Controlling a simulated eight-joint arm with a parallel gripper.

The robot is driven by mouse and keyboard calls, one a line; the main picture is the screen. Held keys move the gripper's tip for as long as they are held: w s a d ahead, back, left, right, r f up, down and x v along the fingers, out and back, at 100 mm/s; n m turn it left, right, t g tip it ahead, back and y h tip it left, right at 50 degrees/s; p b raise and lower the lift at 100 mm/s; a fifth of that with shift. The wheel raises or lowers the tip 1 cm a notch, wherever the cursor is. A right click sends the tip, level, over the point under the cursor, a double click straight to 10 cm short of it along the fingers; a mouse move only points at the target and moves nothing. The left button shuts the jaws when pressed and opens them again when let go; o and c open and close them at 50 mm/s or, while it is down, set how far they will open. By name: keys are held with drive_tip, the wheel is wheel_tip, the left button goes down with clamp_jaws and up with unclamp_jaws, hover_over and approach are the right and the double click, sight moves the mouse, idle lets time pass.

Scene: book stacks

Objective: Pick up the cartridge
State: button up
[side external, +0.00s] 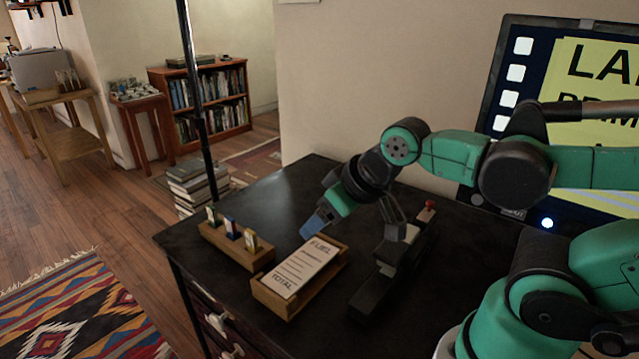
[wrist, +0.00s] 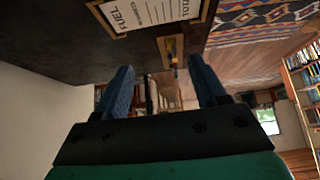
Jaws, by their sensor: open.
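My gripper (side external: 318,222) is open, with blue fingers, above the table and to the right of the rack. In the wrist view my gripper (wrist: 158,75) has two blue fingers spread wide with nothing held between them. The rack (wrist: 171,50) shows small beyond the fingertips there.
A wooden tray (side external: 328,274) holding a card marked FUEL and TOTAL (side external: 302,268) lies right of the rack. A black device (side external: 378,290) with a red knob (side external: 430,205) stands further right. A thin dark pole (side external: 197,110) rises behind the table. The table's back left is clear.

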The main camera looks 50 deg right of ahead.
idle(0.4)
drive_tip(key=n+g, duration=0.7)
drive_tip(key=n, duration=1)
hover_over(251, 231)
drive_tip(key=f, duration=0.4)
drive_tip(key=shift+s+f, duration=0.1)
drive_tip(key=shift+s, duration=0.15)
drive_tip(key=shift+w+f+n, duration=0.3)
drive_tip(key=shift+f+n, duration=0.2)
drive_tip(key=shift+f, duration=2.8)
clamp_jaws()
